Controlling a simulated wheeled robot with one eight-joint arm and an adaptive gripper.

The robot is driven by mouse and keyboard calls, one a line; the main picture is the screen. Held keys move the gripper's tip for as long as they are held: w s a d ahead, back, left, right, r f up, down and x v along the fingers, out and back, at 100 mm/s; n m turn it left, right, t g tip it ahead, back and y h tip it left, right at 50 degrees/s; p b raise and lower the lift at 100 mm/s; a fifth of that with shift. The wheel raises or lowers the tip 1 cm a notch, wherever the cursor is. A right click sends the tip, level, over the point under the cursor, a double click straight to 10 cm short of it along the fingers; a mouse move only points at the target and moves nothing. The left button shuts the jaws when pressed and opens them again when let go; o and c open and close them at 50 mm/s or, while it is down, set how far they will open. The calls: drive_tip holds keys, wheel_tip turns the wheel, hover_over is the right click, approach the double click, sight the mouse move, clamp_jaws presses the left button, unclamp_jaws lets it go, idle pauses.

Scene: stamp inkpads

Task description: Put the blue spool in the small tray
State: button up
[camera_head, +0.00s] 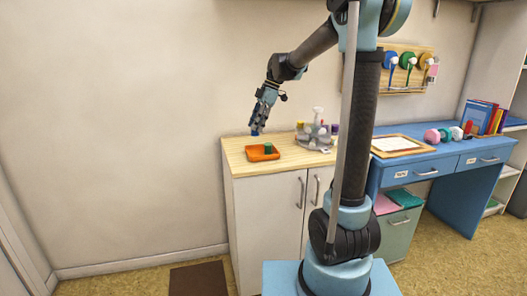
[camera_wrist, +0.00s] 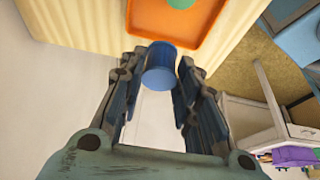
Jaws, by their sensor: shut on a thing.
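The blue spool (camera_wrist: 160,62) is between the fingertips of my gripper (camera_wrist: 159,75) in the wrist view, and the gripper is shut on it. In the head view my gripper (camera_head: 259,122) points down above the left end of the wooden cabinet top, with the blue spool (camera_head: 255,130) at its tips. The small orange tray (camera_head: 255,155) lies on the cabinet top just below and to the right of the spool. In the wrist view the tray (camera_wrist: 140,30) is just beyond the spool. A green spool (camera_head: 268,148) stands in the tray; it also shows in the wrist view (camera_wrist: 180,3).
A grey holder (camera_head: 314,138) with several items stands on the cabinet top (camera_head: 237,168) right of the tray. A blue desk (camera_head: 440,162) with a framed sheet stands at the right. Colored tape rolls hang on a wall board (camera_head: 405,80). The cabinet front corner is clear.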

drive_tip(key=shift+f, duration=4.3)
drive_tip(key=o, duration=0.9)
drive_tip(key=shift+c, duration=0.2)
